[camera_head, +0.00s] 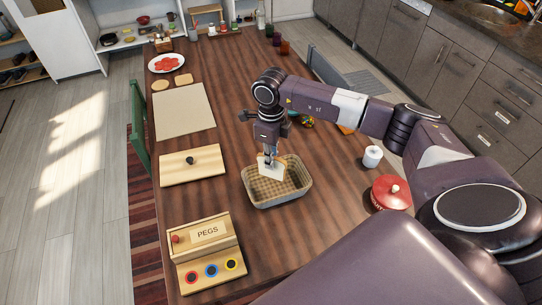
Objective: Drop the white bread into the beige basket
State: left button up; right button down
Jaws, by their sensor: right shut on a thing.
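The beige basket (294,199) stands on the wooden table, with a checkered lining inside. My right gripper (270,155) reaches in from the right and points down at the basket. It is shut on a slice of white bread (271,169), which hangs upright over the left back part of the basket. The lower edge of the bread overlaps the basket's inside in this view; I cannot tell whether it touches the bottom. My left gripper is out of view.
On the table (290,247) are a pegs box (205,240), a wooden board with a black knob (193,168), a beige mat (184,111), a plate with red food (166,63), a white jar (372,156) and a red lidded pot (391,192). The table's front middle is bare.

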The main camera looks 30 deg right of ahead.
jog(key=c, duration=1.9)
grip_release()
jog(key=shift+c, duration=0.2)
notch_tip(320, 180, up, 12)
jog(key=shift+f, duration=0.1)
